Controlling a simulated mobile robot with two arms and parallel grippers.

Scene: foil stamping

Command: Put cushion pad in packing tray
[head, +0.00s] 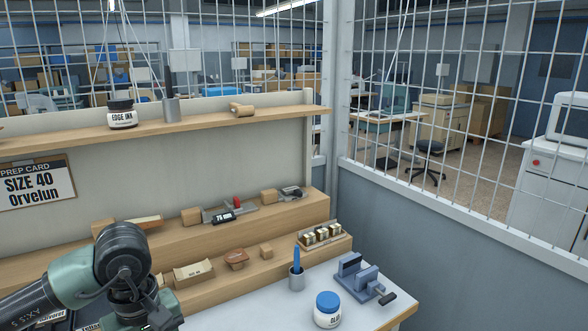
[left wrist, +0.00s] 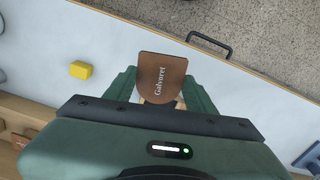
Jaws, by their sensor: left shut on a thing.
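My left gripper shows in the left wrist view (left wrist: 162,98), with its green fingers on either side of a flat brown piece (left wrist: 162,72). The piece has rounded corners and is lettered "Galvoret". The gripper is shut on it, above the white tabletop. I cannot tell whether this piece is the cushion pad. A small yellow block (left wrist: 81,70) lies on the tabletop to the left, apart from the gripper. In the head view my left arm comes in at the lower left, its fingertips out of sight. I cannot make out a packing tray. My right gripper is not in view.
A stepped wooden shelf (head: 228,238) carries small blocks and tools. On the white table (head: 245,316) stand a blue-lidded jar (head: 327,312), a cup (head: 297,280) with a blue tool, and a blue-grey fixture (head: 360,278). A dark handle (left wrist: 209,42) sits at the table edge.

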